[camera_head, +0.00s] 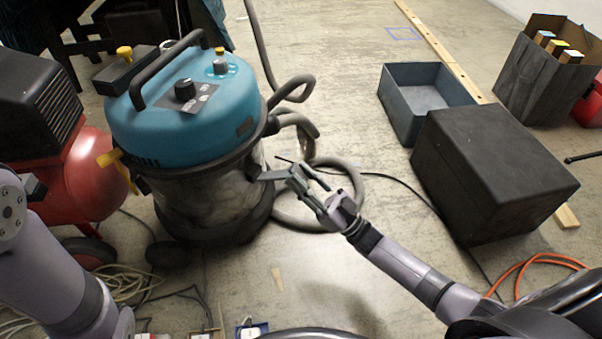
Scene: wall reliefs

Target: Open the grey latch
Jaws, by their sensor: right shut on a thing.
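A shop vacuum with a blue lid (185,110) and a metal drum (205,205) stands on the floor, left of centre. The grey latch (271,175) sticks out from the drum's right side, just under the lid. My right gripper (296,174) comes in from the lower right and is shut on the outer end of the grey latch; its fingers hide that end. A yellow latch (112,158) is on the vacuum's left side. My left arm shows at the left edge, but its gripper is out of view.
A red compressor tank (92,180) stands close left of the vacuum. A dark hose (298,90) curls behind and right of it. A black box (490,170) and an open grey-blue bin (395,100) stand on the right. Floor in front of the vacuum is mostly clear, with cables at left.

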